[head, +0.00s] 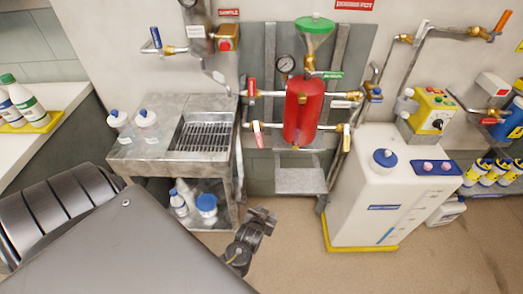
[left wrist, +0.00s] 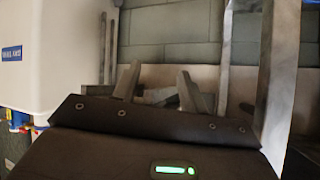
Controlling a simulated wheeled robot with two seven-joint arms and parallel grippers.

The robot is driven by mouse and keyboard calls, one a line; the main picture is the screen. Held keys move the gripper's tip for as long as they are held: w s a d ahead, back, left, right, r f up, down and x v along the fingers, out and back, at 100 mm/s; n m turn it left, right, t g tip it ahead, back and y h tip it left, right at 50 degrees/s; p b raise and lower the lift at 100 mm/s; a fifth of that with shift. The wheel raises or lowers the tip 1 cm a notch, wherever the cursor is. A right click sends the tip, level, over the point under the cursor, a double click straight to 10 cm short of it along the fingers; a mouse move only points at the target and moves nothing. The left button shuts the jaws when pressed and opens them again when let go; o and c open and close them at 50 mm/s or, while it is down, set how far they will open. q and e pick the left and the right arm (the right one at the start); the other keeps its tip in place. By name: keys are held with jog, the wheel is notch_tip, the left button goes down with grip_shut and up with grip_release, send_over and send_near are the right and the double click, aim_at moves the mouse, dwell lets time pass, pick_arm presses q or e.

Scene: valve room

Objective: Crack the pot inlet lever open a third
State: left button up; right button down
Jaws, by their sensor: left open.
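The red dosing pot (head: 302,112) hangs on the back wall under a green funnel (head: 314,28). Left of it are an upper red lever (head: 252,87) and a lower red-pink lever (head: 257,135). The tags are too small to tell which lever is the inlet. My left gripper (head: 262,217) is below and in front of the pot, apart from every lever. In the left wrist view its fingers (left wrist: 159,82) are spread with nothing between them. My right gripper is out of view.
A metal sink bench (head: 150,160) with bottles stands left of the pot. A white tank (head: 375,205) with a blue cap stands at the right. A metal step or shelf (head: 300,182) sits below the pot. The brown floor in front is clear.

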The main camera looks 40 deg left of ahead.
pick_arm(q)
jog(key=shift+m+g, duration=0.3)
jog(key=shift+m, duration=0.1)
jog(key=s+f, duration=0.1)
jog(key=s+f+p, duration=0.1)
jog(key=f, duration=0.1)
jog(key=shift+s+f+p, duration=0.25)
jog(key=shift+s+p, duration=0.05)
jog(key=shift+s, duration=0.1)
